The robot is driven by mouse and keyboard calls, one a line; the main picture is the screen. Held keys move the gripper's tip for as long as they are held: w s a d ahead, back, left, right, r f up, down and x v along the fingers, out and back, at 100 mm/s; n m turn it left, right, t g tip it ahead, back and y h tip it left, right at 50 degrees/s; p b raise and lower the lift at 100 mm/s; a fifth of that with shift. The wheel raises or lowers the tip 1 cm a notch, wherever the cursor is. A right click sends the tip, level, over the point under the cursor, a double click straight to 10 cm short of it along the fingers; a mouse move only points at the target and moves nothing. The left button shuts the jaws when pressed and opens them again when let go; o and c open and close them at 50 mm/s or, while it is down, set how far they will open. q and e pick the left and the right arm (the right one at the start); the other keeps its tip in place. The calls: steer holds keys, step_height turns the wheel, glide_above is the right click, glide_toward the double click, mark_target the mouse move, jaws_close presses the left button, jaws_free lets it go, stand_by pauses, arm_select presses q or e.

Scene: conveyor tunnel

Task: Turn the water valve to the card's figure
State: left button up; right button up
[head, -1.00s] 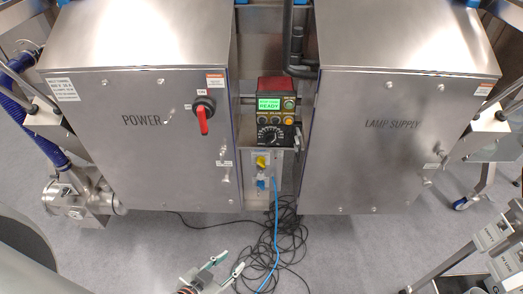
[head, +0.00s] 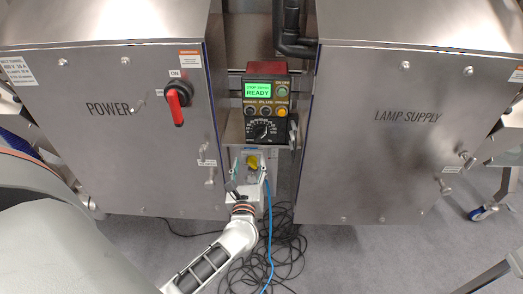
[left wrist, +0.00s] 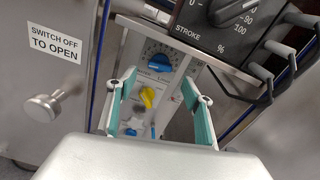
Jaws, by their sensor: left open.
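A blue knob (left wrist: 159,63) on a small grey panel has a scale above it; its figures are too small to read. A yellow handle (left wrist: 148,97) sits below it, with another blue part lower down. My left gripper (head: 249,168) is open and empty in front of this panel. In the left wrist view, the teal-padded fingers of the left gripper (left wrist: 158,80) frame the knobs, apart from them as far as I can tell. I cannot make out a card. My right gripper is out of view.
A control box (head: 265,105) with a green READY screen and black dial stands above the panel. The POWER cabinet (head: 110,150) and LAMP SUPPLY cabinet (head: 390,150) flank the narrow gap. A blue cable (head: 268,235) and black cables hang and lie below.

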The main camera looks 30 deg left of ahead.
mark_target(250, 149)
arm_select(q)
steer(key=x, duration=0.7)
steer(key=shift+w+a+r, duration=0.1)
steer(key=shift+w, duration=0.05)
steer(key=c, duration=1.1)
